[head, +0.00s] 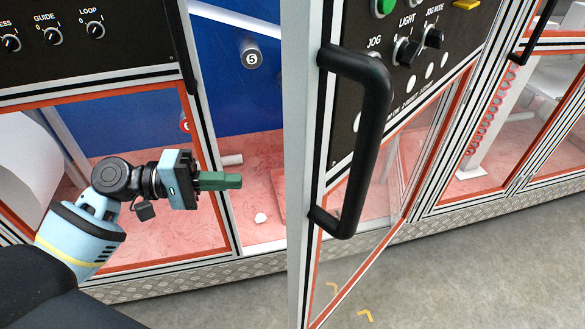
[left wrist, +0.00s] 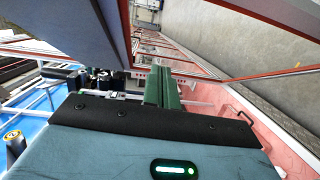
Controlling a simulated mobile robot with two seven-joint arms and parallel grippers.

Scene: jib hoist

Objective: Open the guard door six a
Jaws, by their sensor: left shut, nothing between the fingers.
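The guard door (head: 303,120) with a black bar handle (head: 372,140) stands swung out from the machine front, its near edge toward me. Its upper part is a black control panel and its lower part a clear window in an orange frame. My left gripper (head: 238,181) has green fingers, shut and empty. It is at the opening left of the door edge, apart from the handle. In the left wrist view the shut fingers (left wrist: 162,88) point ahead over the pink floor. My right gripper is not in view. I cannot read a label naming the door.
Through the opening show a blue back wall (head: 225,95), a numbered roller end (head: 251,56) and a pink floor (head: 262,225) with a small white piece (head: 260,218). A closed panel (head: 100,50) with knobs is at left. Grey floor (head: 500,260) is clear at right.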

